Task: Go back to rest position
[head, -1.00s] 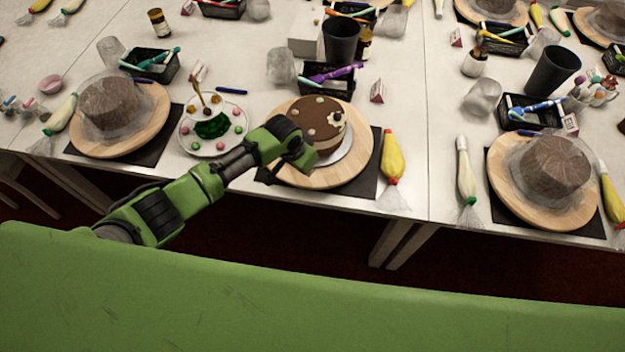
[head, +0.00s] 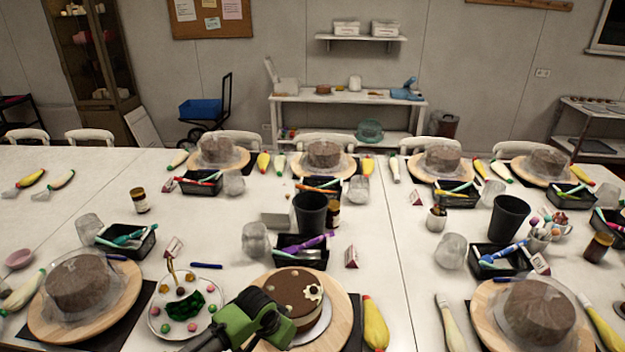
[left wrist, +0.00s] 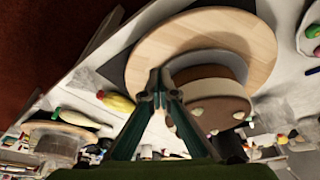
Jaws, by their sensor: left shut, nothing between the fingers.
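My left arm reaches in from the bottom of the head view. Its gripper (head: 268,318) is at the front left of a chocolate-topped cake (head: 304,286) on a round wooden turntable (head: 343,312). In the left wrist view, the fingers (left wrist: 160,78) are together and empty, with the cake (left wrist: 215,72) and the turntable (left wrist: 150,48) beyond them. I cannot tell the exact gap between the fingers and the cake. My right gripper is in neither view.
A plate of decorations (head: 160,327) lies left of the cake. A yellow piping bag (head: 375,322) lies to its right. Behind it are a black tray (head: 290,262) and a dark cup (head: 310,210). Wrapped cakes (head: 78,285) stand on other turntables along the long white table.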

